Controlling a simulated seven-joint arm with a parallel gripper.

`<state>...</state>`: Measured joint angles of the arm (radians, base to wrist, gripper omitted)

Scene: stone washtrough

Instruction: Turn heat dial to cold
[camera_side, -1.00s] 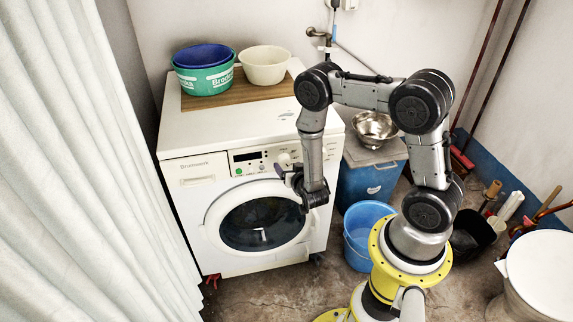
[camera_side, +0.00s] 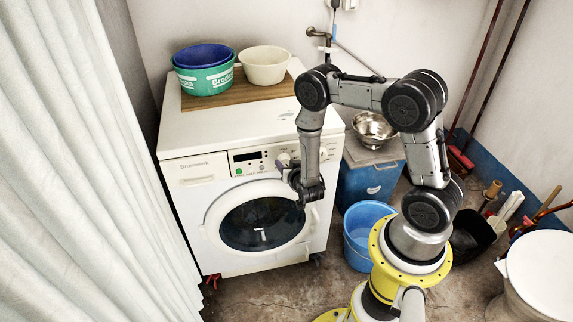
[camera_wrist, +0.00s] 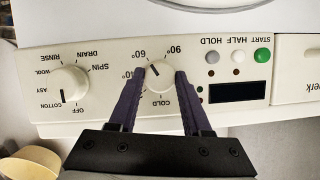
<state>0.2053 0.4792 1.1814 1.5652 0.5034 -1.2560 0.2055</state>
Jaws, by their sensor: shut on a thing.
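The heat dial (camera_wrist: 158,82) is a round cream knob on the washing machine's panel. The wrist view shows the panel upside down, with heat labels around the dial, including 90, 60, 40 and COLD. The dial's dark mark points up and left in that view, close to the 60 label; COLD is at its lower right. My gripper (camera_wrist: 159,74) is shut on the dial, one dark finger on each side. In the side view, my gripper (camera_side: 290,170) is at the front panel of the washing machine (camera_side: 225,128), partly hiding the dial.
A second dial (camera_wrist: 69,84) with programme labels sits left in the wrist view. Buttons (camera_wrist: 238,57) and a dark display (camera_wrist: 238,92) sit right. Tubs (camera_side: 205,80) stand on the machine, a blue bucket (camera_side: 360,245) beside it. A curtain (camera_side: 80,180) hangs at left.

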